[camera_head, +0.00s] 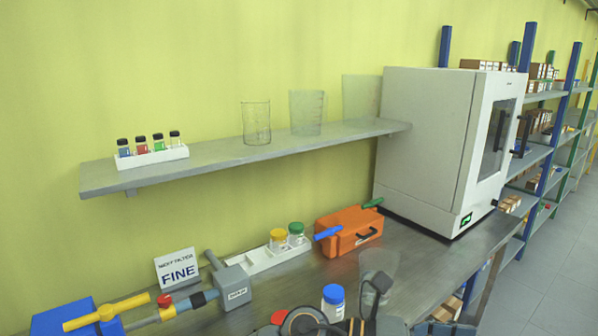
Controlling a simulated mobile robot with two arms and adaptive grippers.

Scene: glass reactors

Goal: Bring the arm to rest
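Dark gripper and arm parts, which I take to be my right gripper (358,318), show at the bottom edge, over the front of the workbench (425,275). They are cut off by the frame, and I cannot tell whether the fingers are open or shut. A white bottle with a blue cap (333,301) stands just beside them, partly hidden at its base. A clear glass beaker (379,264) stands behind a dark finger part. My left gripper is not in view.
An orange case (348,235), white rack with yellow- and green-capped jars (262,259), FINE sign (178,270) and blue-and-yellow valve fitting (90,318) line the bench. A shelf (215,158) holds glassware and vials. A white oven (425,145) stands right.

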